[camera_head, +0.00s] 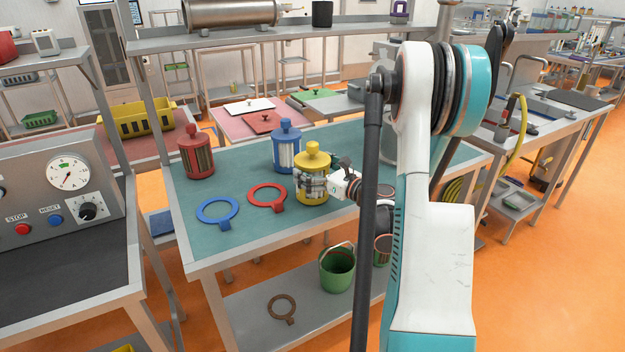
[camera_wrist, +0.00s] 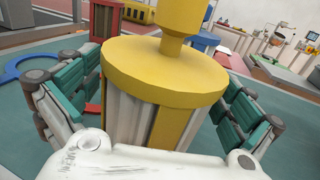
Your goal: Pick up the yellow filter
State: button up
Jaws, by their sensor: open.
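In the wrist view the yellow filter (camera_wrist: 163,75) fills the middle, very close. My gripper (camera_wrist: 160,115) is open, with one teal-padded finger on each side of the filter's body. In the head view my gripper (camera_head: 330,185) is at the filter's right side, partly hidden by my arm.
A blue filter (camera_head: 287,148) stands just behind, and a red filter (camera_head: 196,154) stands at the back left. A blue ring (camera_head: 217,211) and a red ring (camera_head: 267,196) lie flat to the left. A green bucket (camera_head: 337,269) is on the lower shelf.

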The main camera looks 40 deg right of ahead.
jog(key=c, duration=1.2)
